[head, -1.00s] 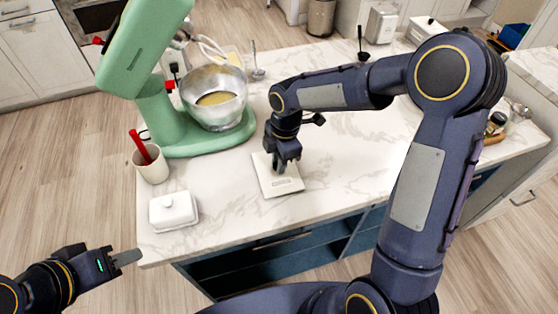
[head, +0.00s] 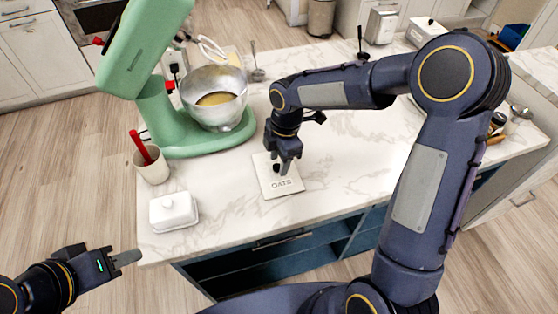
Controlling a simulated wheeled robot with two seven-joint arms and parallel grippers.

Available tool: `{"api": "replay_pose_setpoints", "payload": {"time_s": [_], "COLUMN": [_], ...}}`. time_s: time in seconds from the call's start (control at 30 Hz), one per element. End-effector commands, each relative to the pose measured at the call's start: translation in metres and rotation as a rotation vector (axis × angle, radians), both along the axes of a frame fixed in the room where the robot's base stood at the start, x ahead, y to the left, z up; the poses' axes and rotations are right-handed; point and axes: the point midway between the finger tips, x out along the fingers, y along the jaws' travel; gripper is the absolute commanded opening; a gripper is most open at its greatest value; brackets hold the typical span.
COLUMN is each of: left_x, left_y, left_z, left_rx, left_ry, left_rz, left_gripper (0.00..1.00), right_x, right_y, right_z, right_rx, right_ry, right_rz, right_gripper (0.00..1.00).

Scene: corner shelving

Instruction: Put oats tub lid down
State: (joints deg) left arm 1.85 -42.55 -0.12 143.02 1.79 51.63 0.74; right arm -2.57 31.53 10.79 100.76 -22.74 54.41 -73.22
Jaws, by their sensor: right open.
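The oats tub lid (head: 286,187) is a flat white square marked OATS with a small dark knob. It lies on the marble counter in the head view, near the front edge. My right gripper (head: 281,168) is just above the lid, at its knob, with its jaws open. The gripper hides part of the lid's back. My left gripper (head: 127,257) is off the counter at the lower left, far from the lid.
A green stand mixer (head: 165,115) with a metal bowl (head: 214,112) stands behind and left of the lid. A white butter dish (head: 173,211) and a cup (head: 151,168) with a red-handled tool stand at left. Counter right of the lid is clear.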

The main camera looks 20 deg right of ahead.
Motion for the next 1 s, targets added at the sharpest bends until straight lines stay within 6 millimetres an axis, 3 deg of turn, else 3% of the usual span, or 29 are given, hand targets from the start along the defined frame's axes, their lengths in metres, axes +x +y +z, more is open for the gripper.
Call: {"api": "replay_pose_setpoints", "payload": {"time_s": [0.4,0.6,0.77,0.87,1.0], "left_x": [0.0,0.0,0.0,0.0,0.0], "left_y": [0.0,0.0,0.0,0.0,0.0], "left_z": [0.006,0.007,0.007,0.007,0.007], "left_rx": [0.0,0.0,0.0,0.0,0.0], "left_ry": [0.0,0.0,0.0,0.0,0.0], "left_rz": [0.0,0.0,0.0,0.0,0.0], "left_gripper": [0.36,0.36,0.36,0.36,0.36], "right_x": [0.002,0.002,0.002,-0.007,-0.044], "right_y": [-0.01,-0.012,-0.013,-0.02,-0.044], "right_z": [0.086,0.106,0.11,0.117,0.137], "right_rx": [0.001,0.001,0.001,0.005,0.043], "right_ry": [-0.003,0.0,0.0,-0.01,-0.043], "right_rz": [0.0,0.001,-0.003,-0.067,-0.353], "right_gripper": [0.42,0.42,0.42,0.42,0.42]}}
